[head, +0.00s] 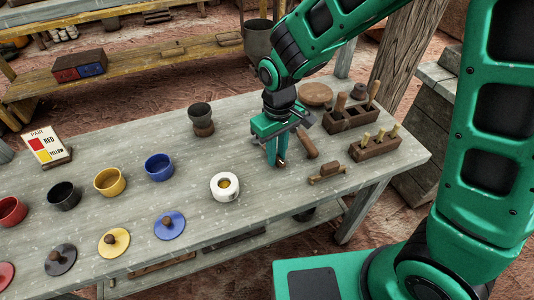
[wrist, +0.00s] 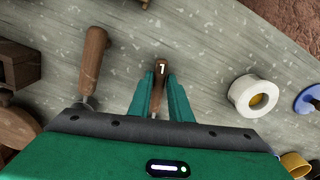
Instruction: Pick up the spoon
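My gripper (wrist: 159,78) is over the grey table (head: 200,180), with its fingers pointing down. In the wrist view, a slim brown wooden piece (wrist: 158,90) with a white mark lies between the two green fingers, with a narrow gap showing beside it. It looks like the spoon's handle, but the rest is hidden under my gripper, so I cannot be sure. In the head view, my gripper (head: 277,160) mostly covers this piece, and only a bit of brown shows at the fingertips. A thicker wooden-handled tool (wrist: 93,60) with a metal shank lies beside it.
A white roll-shaped pot (head: 225,187) stands to the left of my gripper. Wooden tool blocks (head: 375,149) and a small wooden tool (head: 327,172) are to the right. A dark stacked cup (head: 201,118) stands behind. Coloured pots and lids fill the left side.

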